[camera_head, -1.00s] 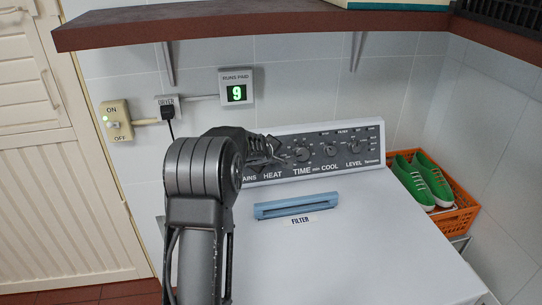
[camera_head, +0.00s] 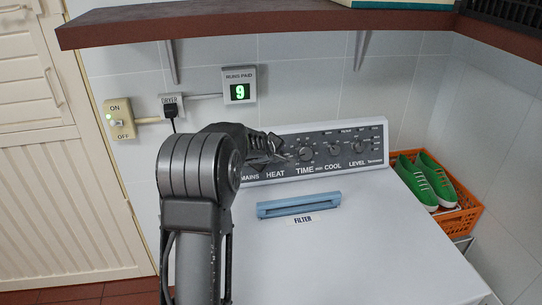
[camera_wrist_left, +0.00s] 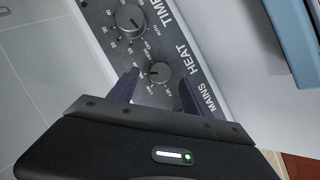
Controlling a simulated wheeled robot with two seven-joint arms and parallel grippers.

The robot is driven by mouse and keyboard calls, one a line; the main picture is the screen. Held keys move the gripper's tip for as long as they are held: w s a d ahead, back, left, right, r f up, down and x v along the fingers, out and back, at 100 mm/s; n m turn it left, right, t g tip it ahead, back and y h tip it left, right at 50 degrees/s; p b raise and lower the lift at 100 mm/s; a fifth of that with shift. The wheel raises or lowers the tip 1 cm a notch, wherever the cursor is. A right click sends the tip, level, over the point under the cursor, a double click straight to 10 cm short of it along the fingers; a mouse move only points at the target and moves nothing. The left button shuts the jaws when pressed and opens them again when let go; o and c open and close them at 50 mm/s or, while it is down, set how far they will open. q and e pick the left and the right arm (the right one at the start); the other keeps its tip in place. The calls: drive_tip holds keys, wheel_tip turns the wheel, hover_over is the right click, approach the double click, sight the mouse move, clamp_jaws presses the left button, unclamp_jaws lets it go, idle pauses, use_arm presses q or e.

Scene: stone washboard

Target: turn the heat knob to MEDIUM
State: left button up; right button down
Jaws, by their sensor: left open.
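The heat knob (camera_wrist_left: 160,73) is a small round grey knob on the dryer's dark control panel, above the word HEAT in the panel's lettering. It shows in the left wrist view, between the two dark fingertips of my left gripper (camera_wrist_left: 157,87). The fingers are apart, one on each side of the knob; I cannot tell whether either touches it. The small setting labels around the knob are too blurred to read surely. In the head view my left gripper (camera_head: 264,150) is at the panel's left part and hides the heat knob. My right gripper is out of view.
A larger timer knob (camera_wrist_left: 130,20) sits beside the heat knob. The white dryer top (camera_head: 350,240) carries a blue filter handle (camera_head: 299,204). A brown shelf (camera_head: 270,27) overhangs the panel. An orange crate (camera_head: 458,222) with green shoes stands at the right.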

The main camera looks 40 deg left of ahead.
use_arm(q)
drive_tip(key=v, duration=0.5)
drive_tip(key=shift+s+r, duration=0.1)
drive_tip(key=shift+s, duration=0.1)
idle(0.5)
